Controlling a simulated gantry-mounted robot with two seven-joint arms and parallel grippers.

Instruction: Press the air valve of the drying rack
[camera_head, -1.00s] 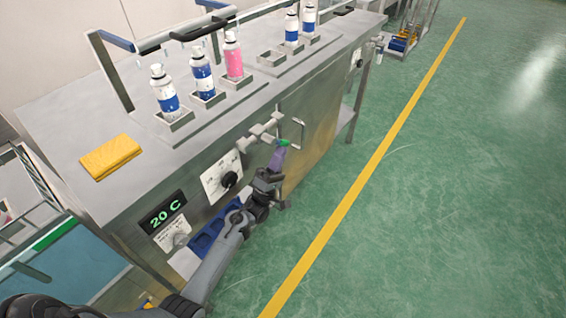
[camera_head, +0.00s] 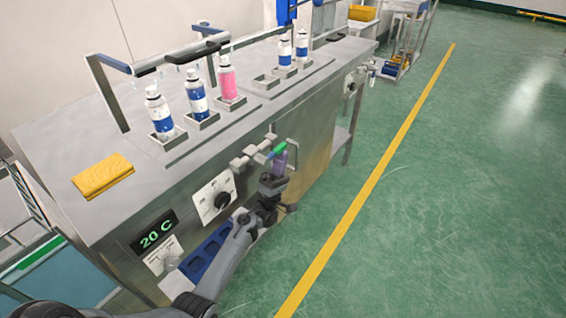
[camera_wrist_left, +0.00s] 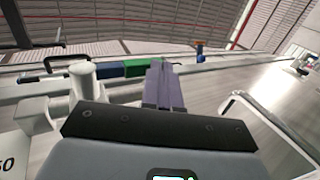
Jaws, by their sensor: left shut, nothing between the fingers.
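The drying rack (camera_head: 185,190) is a long steel cabinet along the left of the head view. Its air valve (camera_head: 278,149) has a green lever beside pale pipe fittings on the front face. The green lever also shows in the left wrist view (camera_wrist_left: 137,68), with a blue part to its left. My left gripper (camera_head: 283,158) has purple fingers pointing up, right by the lever. In the left wrist view the fingers (camera_wrist_left: 163,85) are together and empty, close to the lever's right end. I cannot tell if they touch it. My right gripper is not in view.
White-and-blue bottles and a pink bottle (camera_head: 227,80) stand in holders on the rack top. A yellow cloth (camera_head: 102,177) lies at the left. A metal loop handle (camera_head: 291,155) is close to my fingers. A dial panel (camera_head: 216,198) is left of the valve. Green floor at right is clear.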

